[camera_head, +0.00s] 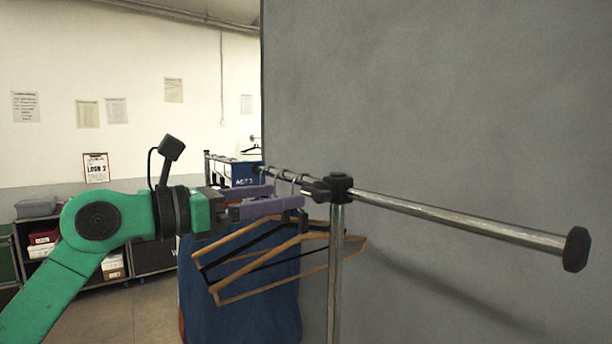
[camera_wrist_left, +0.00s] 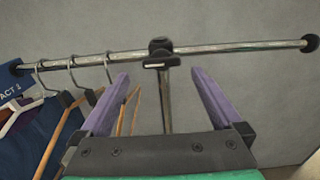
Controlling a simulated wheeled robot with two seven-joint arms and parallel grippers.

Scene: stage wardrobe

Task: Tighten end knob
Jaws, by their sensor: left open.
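The black end knob (camera_head: 576,249) caps the right end of the metal garment rail (camera_head: 455,217). It also shows at the rail's right end in the left wrist view (camera_wrist_left: 311,43). My left gripper (camera_head: 288,196) is open, with two purple fingers spread and nothing between them. It is to the left of the rail's black clamp joint (camera_head: 340,186), well apart from the end knob. In the left wrist view the joint (camera_wrist_left: 160,50) is ahead of the gap between the fingers (camera_wrist_left: 160,76). My right gripper is not in view.
Wooden hangers (camera_head: 245,290) and dark blue clothing (camera_head: 235,255) hang just below and beside my left gripper. An upright post (camera_head: 336,280) carries the joint. A grey panel (camera_head: 440,90) stands behind the rail. Space around the end knob looks clear.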

